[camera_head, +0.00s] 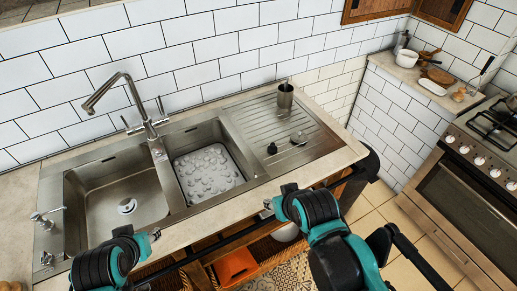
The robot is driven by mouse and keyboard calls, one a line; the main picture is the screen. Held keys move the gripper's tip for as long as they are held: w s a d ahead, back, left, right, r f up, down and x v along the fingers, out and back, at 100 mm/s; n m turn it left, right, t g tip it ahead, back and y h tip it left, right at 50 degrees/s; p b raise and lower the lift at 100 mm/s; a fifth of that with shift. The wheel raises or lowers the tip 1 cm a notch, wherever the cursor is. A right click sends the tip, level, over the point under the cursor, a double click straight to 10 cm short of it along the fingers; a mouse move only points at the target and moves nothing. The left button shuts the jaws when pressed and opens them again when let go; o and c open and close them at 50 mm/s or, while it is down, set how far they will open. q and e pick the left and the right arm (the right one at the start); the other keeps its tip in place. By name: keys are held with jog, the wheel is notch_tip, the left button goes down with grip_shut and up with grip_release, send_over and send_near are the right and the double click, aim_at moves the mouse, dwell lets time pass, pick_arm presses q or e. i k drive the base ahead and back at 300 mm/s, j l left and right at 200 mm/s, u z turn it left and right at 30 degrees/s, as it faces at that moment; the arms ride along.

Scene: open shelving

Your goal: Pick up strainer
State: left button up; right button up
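A small round white-and-grey piece (127,206), which looks like a drain strainer, sits on the floor of the left sink basin (95,188). I cannot tell for sure which of these is the strainer. My two arms, black and teal, show along the bottom, in front of the counter edge.
A metal cup (285,95) stands at the back of the drainboard. The tap (140,105) rises behind the basins. A whitish perforated tray (208,173) fills the right basin. A stove (490,135) and a side counter with pots (407,57) are at right. Baskets (265,248) sit below the counter.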

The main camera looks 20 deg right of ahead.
aim_at(298, 137)
jog(key=l+u, duration=0.4)
jog(key=l, duration=0.5)
jog(key=l+u, duration=0.4)
jog(key=l, duration=0.45)
